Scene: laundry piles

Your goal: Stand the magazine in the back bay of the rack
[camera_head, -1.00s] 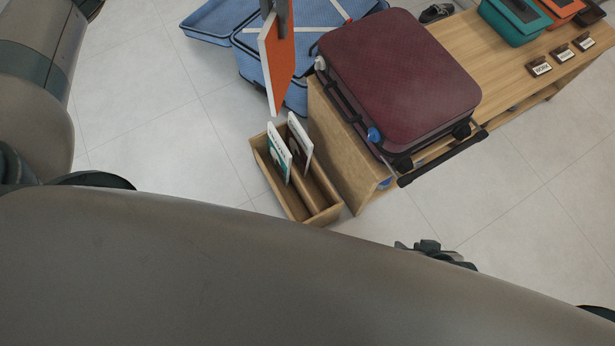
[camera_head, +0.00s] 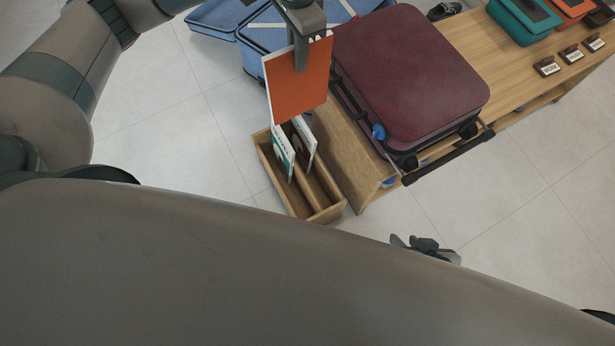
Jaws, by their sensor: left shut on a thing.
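My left gripper (camera_head: 301,60) is shut on the upper edge of an orange magazine (camera_head: 298,92) with white edges. The magazine hangs upright, its broad orange face toward the camera. In the picture its lower edge overlaps the far end of the wooden rack (camera_head: 267,158); I cannot tell its height above it. The rack stands on the floor, with a divider along its length. A teal and white magazine (camera_head: 283,155) and a white and dark one (camera_head: 306,142) stand in its far part, partly covered by the orange one. My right gripper (camera_head: 427,247) shows only partly behind my body.
A wooden bench (camera_head: 352,165) stands right of the rack, bearing a dark red suitcase (camera_head: 408,70) with its handle out. An open blue suitcase (camera_head: 258,45) lies behind. Teal and orange boxes (camera_head: 522,22) sit at the bench's far end. Floor left of the rack is clear.

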